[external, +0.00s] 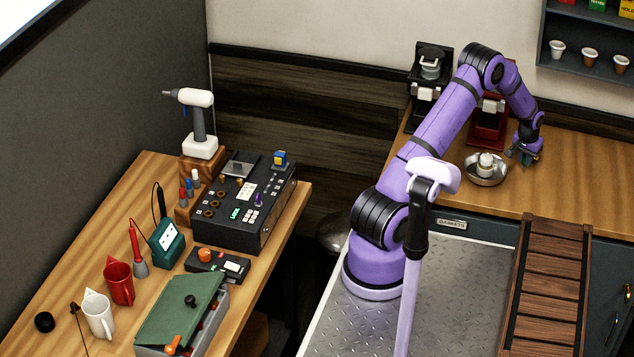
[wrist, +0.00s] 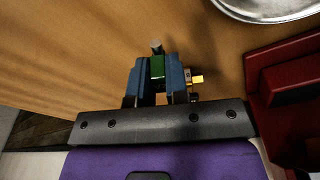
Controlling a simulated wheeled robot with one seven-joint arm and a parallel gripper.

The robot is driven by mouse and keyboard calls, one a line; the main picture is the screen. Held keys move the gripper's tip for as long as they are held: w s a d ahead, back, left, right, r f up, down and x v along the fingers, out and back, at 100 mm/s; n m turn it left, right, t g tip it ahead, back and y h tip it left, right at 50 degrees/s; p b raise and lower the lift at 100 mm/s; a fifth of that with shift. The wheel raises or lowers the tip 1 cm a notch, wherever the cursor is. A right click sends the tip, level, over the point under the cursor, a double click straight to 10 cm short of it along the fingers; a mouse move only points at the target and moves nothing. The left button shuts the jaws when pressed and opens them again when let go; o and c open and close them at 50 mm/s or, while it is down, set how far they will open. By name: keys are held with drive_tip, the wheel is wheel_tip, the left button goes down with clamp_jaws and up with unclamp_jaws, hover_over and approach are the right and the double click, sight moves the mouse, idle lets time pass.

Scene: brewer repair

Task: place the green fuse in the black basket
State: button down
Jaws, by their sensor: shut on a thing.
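The green fuse (wrist: 157,72) is between the blue fingers of my gripper (wrist: 157,66) in the wrist view, with a pale metal end (wrist: 156,46) showing beyond the fingertips. My gripper is shut on it, above the wooden counter. In the external view my gripper (external: 523,153) is over the back counter, just right of the metal bowl; the fuse is too small to make out clearly there. A small gold piece (wrist: 196,79) shows beside the right finger; I cannot tell what it belongs to. I cannot identify a black basket in either view.
A metal bowl (external: 484,181) with a pale object in it stands close to my gripper. A red machine (external: 488,136) and a black machine (external: 428,95) stand behind. A dark slatted panel (external: 553,290) is in front. Bare wooden counter (external: 585,195) lies to the right.

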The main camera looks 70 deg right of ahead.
sight(524, 157)
drive_tip(key=shift+s+d+f, duration=0.1)
drive_tip(key=shift+d+f, duration=0.05)
drive_tip(key=shift+d, duration=0.35)
drive_tip(key=shift+f, duration=1.65)
drive_tip(key=shift+f, duration=0.15)
drive_tip(key=c, duration=1.1)
unclamp_jaws()
drive_tip(key=r, duration=0.4)
drive_tip(key=a+r, duration=0.1)
drive_tip(key=r, duration=0.7)
drive_tip(key=shift+w+a+r, duration=0.1)
drive_tip(key=shift+w+a, duration=0.25)
